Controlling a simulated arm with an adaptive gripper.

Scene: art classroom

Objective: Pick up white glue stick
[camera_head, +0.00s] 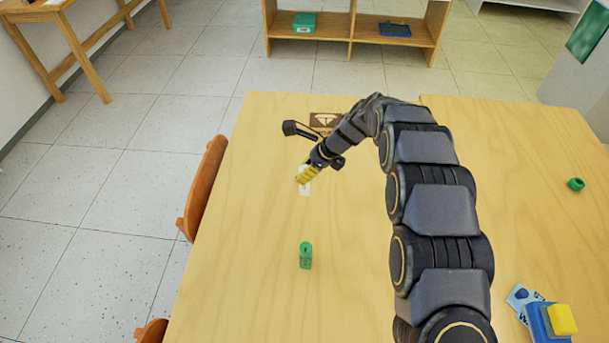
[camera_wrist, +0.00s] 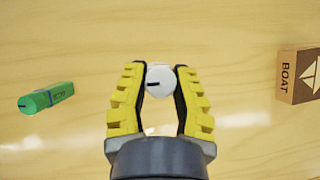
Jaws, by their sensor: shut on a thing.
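The white glue stick (camera_wrist: 159,80) is between the yellow fingers of my gripper (camera_wrist: 160,88) in the wrist view. I see its round white end with a small dark mark, and both fingertips touch its sides. In the head view my gripper (camera_head: 303,176) is over the middle of the wooden table, and a bit of the white glue stick (camera_head: 304,189) shows below the yellow fingers. I cannot tell whether it is touching the table.
A green glue stick (camera_head: 305,256) is nearer on the table and at the left in the wrist view (camera_wrist: 47,98). A brown box marked BOAT (camera_wrist: 299,76) is at the right there. A green ring-like item (camera_head: 576,184) and a blue-and-yellow object (camera_head: 551,320) are at the right.

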